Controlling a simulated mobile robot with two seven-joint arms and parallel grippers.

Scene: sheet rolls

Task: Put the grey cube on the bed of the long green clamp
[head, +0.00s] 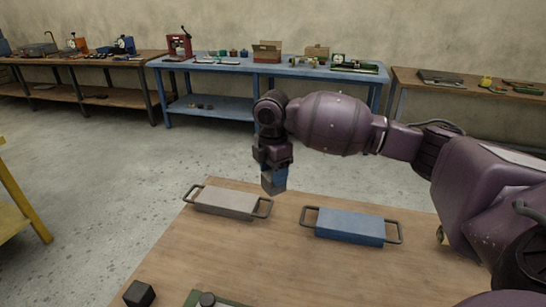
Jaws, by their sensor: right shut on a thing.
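My right gripper (272,168) points down over the far part of the wooden table. It is shut on a small blue-grey block (274,184), which looks like the grey cube, held in the air above the grey handled plate. The fingers hide part of it. A darker, near-black cube (138,294) sits at the table's front left. A green-edged device (221,303) with a pale top and a dark round knob shows at the bottom edge. It may be the long green clamp, but most of it is cut off. My left gripper is not in view.
A grey plate with two handles (226,201) and a blue plate with two handles (349,226) lie on the wooden table (270,265). The middle of this table is clear. A yellow stand (24,208) is at the left. Benches with tools line the back wall.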

